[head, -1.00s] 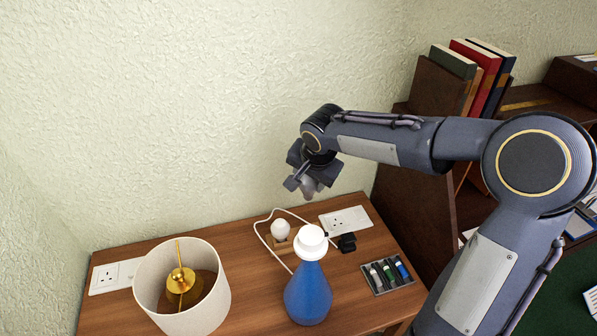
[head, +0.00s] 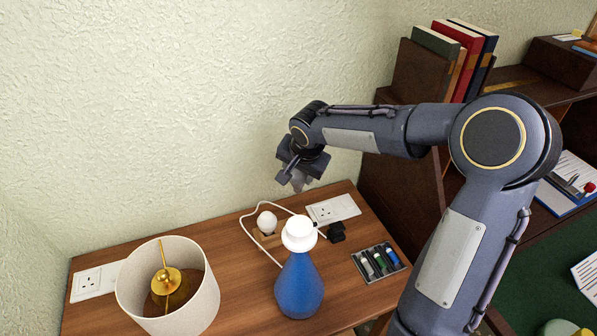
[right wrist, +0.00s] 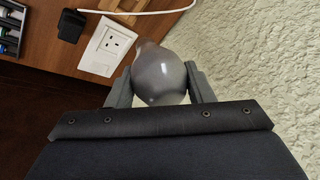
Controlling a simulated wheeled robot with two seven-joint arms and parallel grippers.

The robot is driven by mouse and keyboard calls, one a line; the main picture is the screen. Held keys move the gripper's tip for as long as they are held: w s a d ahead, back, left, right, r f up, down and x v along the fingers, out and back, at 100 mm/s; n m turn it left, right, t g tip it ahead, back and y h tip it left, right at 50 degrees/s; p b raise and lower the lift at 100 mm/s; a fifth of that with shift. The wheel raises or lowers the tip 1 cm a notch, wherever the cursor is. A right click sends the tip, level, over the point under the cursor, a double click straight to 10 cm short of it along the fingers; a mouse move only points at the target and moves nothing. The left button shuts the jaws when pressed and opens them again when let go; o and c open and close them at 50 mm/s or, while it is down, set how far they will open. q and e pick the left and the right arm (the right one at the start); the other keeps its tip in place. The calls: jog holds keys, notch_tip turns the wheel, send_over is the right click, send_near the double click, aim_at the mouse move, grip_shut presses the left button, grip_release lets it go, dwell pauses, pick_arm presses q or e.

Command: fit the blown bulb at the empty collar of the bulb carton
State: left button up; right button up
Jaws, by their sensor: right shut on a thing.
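My right gripper (head: 297,172) is shut on a grey, dull glass bulb, the blown bulb (head: 297,183). In the right wrist view the blown bulb (right wrist: 160,78) sits between the two fingers, its narrow end pointing away. The gripper is in the air above the back of the table. Below it is the small tan bulb carton (head: 266,241), with a white bulb (head: 267,221) standing in it. The lamp in front hides part of the carton, and I cannot make out its empty collar. My left gripper is not in view.
A blue lamp base (head: 298,285) with a white top stands in front of the carton. A cream shade (head: 200,300) is at the left. A wall socket (head: 333,208), black plug (head: 337,232), white cable and battery tray (head: 382,262) are at the right. The wall is close behind.

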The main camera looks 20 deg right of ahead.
aim_at(298, 186)
jog(key=shift+f+b, duration=2.1)
jog(key=shift+f, duration=0.35)
jog(key=shift+b, duration=0.6)
jog(key=shift+f+b, duration=4.75)
jog(key=shift+f, duration=0.25)
jog(key=o, duration=1)
